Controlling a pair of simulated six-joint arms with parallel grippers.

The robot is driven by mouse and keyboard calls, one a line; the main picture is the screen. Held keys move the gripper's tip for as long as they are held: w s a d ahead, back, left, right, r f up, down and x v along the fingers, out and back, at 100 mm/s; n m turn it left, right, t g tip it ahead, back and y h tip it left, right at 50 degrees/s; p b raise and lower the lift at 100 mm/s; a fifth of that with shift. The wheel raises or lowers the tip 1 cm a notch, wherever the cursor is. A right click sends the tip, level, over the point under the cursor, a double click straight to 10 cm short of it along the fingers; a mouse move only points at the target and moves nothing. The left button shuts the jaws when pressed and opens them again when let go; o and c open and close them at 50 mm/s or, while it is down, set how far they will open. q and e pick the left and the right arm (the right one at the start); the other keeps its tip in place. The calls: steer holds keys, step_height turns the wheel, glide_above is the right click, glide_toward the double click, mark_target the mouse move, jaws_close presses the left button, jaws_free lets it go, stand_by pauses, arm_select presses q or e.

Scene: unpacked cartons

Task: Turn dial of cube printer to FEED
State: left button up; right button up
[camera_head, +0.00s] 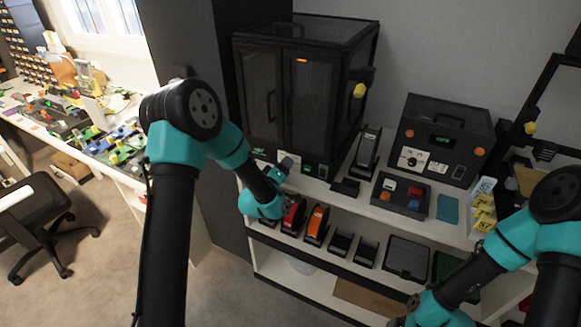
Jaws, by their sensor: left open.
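A large black cabinet (305,90) with two dark doors stands at the back of the white bench, with small panels along its lower front. A smaller dark box (440,138) to its right has a green display and a white panel with a round dial (411,157). I cannot tell for sure which one is the cube printer, and the dial's setting is too small to read. My left gripper (286,166) is open in front of the cabinet's lower edge, apart from the dial on the smaller box. My right wrist shows at the bottom edge; its jaws are out of view.
A dark tray (401,207) with coloured blocks lies before the smaller box. Red (293,214) and orange (316,224) holders and several black ones stand on the lower shelf. A black stand (366,152) rises between the cabinet and the box. A chair (35,225) is at left.

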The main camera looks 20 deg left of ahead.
arm_select(q)
steer(key=shift+w, duration=0.3)
steer(key=shift+c, duration=0.3)
steer(key=c, duration=0.9)
steer(key=shift+o, duration=0.2)
